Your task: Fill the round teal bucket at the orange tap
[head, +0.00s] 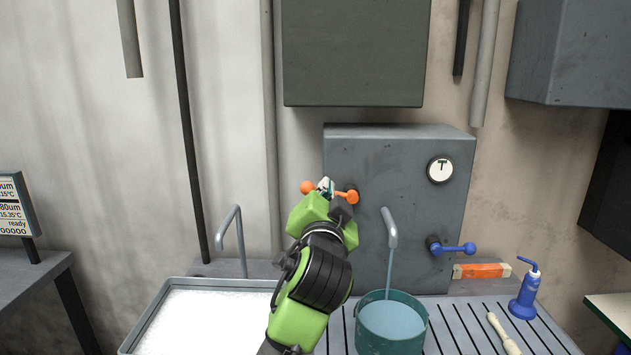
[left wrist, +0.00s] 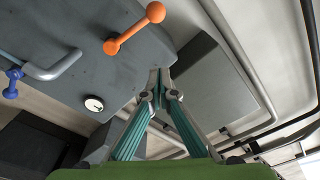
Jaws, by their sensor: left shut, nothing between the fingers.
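The round teal bucket (head: 392,346) stands on the slatted grate under the bent grey spout (head: 390,228). A stream of water runs from the spout into it, and the water surface inside looks high. The orange tap (head: 348,196) is on the grey wall box, its lever pointing left with a ball end; my left gripper partly hides it in the head view. My left gripper (head: 326,186) is shut and empty in front of the lever. In the left wrist view the orange tap (left wrist: 133,29) is apart from the closed fingertips (left wrist: 159,88). My right gripper is not in view.
A blue tap (head: 455,248) sits right of the spout. A foam-filled basin (head: 205,284) lies left with another spout (head: 232,236). A blue bottle (head: 525,296), a wooden-handled tool (head: 503,334) and an orange-and-wood block (head: 482,271) are right of the bucket.

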